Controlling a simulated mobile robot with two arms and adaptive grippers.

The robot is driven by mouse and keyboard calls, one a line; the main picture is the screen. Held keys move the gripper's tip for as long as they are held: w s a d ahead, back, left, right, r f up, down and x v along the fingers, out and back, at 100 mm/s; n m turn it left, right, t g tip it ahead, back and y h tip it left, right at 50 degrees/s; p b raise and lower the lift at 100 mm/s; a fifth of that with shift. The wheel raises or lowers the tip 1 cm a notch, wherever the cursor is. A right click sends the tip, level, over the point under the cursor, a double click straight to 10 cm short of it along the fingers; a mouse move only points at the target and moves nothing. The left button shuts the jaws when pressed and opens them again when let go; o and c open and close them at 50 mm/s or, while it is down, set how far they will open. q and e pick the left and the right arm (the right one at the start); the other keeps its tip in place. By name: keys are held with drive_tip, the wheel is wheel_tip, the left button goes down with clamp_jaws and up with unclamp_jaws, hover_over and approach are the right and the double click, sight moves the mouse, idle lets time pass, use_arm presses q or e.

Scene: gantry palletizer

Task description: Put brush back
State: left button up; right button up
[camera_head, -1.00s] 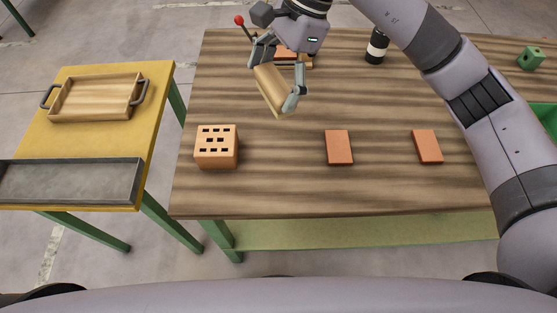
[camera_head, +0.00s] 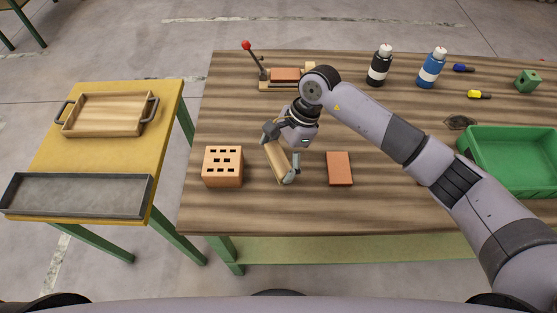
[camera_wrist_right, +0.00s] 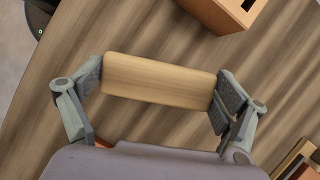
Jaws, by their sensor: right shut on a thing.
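My right gripper (camera_head: 281,159) is shut on the brush, a light wooden block (camera_head: 276,161), near the front left of the table. In the right wrist view the brush (camera_wrist_right: 160,81) spans between the two finger pads, its plain wooden side facing the camera. Any bristles are hidden. The brush is tilted in the head view, between the perforated orange block (camera_head: 223,167) and a flat orange brick (camera_head: 339,169). I cannot tell whether it touches the table. My left gripper is out of view.
A press with a red-knobbed lever (camera_head: 246,45) stands at the back left. A black bottle (camera_head: 380,66), a blue bottle (camera_head: 431,68) and a green bin (camera_head: 510,181) are to the right. A wooden tray (camera_head: 108,134) and a grey metal tray (camera_head: 77,214) rest on the yellow side table (camera_head: 164,110).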

wheel_tip(320, 180, down, 2)
drive_tip(key=shift+f, duration=0.45)
drive_tip(key=o, duration=0.9)
drive_tip(key=shift+o, duration=0.2)
drive_tip(key=shift+r, duration=0.15)
drive_tip(key=b+v, duration=0.3)
drive_tip(key=v, duration=0.9)
drive_tip(key=shift+b, duration=0.3)
